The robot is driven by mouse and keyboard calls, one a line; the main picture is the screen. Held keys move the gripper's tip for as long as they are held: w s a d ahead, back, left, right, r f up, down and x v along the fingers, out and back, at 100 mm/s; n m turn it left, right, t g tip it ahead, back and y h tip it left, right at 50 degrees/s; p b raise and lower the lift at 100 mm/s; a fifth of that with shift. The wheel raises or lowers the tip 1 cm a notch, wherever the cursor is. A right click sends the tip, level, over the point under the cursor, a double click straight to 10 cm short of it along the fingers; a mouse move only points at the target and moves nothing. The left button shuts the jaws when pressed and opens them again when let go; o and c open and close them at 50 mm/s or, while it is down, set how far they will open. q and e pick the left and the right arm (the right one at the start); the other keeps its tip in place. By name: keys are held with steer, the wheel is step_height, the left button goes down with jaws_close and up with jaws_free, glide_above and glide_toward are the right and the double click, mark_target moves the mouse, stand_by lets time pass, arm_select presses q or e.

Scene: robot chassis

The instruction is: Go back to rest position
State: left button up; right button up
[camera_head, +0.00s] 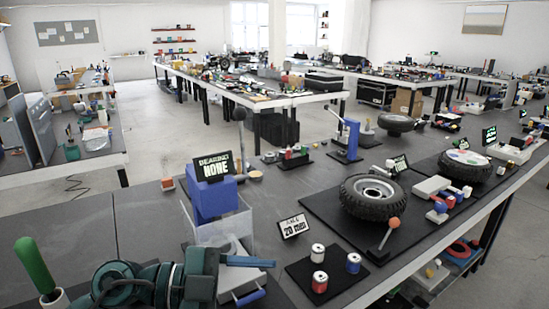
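The dark workbench (150,215) runs from the bottom left towards the back right.
A green handle (36,263) stands at the left. A blue block (211,200) with a "NONE" sign stands above a clear box. Cans (319,281), a tire (372,196) and a red-knobbed lever (390,232) lie right. The bench's left surface is mostly bare.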

arm_select(q)
steer(key=w+a+r+n+t+y, duration=0.1)
steer(key=w+a+r+n+t, duration=0.25)
steer(key=n+t, duration=0.45)
steer(key=w+a+r+n+t+y, duration=0.2)
steer(key=a+r+n+t, duration=0.15)
steer(key=n+t, duration=0.45)
steer(key=a+f+n+y, duration=0.8)
steer(key=a+f+y, duration=0.25)
steer(key=y, duration=0.25)
steer(key=s+a+f+g+y, duration=0.2)
steer(key=s+f+g, duration=0.55)
steer(key=f, duration=0.45)
steer(key=s+d+f+m+g+h, duration=0.1)
steer(key=s+f+g, duration=0.25)
steer(key=s, duration=0.35)
steer(key=s+d+f+g+h, duration=0.1)
steer(key=s+f+g, duration=0.25)
steer(key=s, duration=0.25)
steer(key=w+d+f+m+t+h, duration=0.1)
steer(key=w+d+f+t+h, duration=0.1)
steer(key=w+d+f+t, duration=0.4)
steer(key=shift+f+t+h, duration=0.4)
steer(key=shift+f+t, duration=0.25)
steer(key=shift+f, duration=0.2)
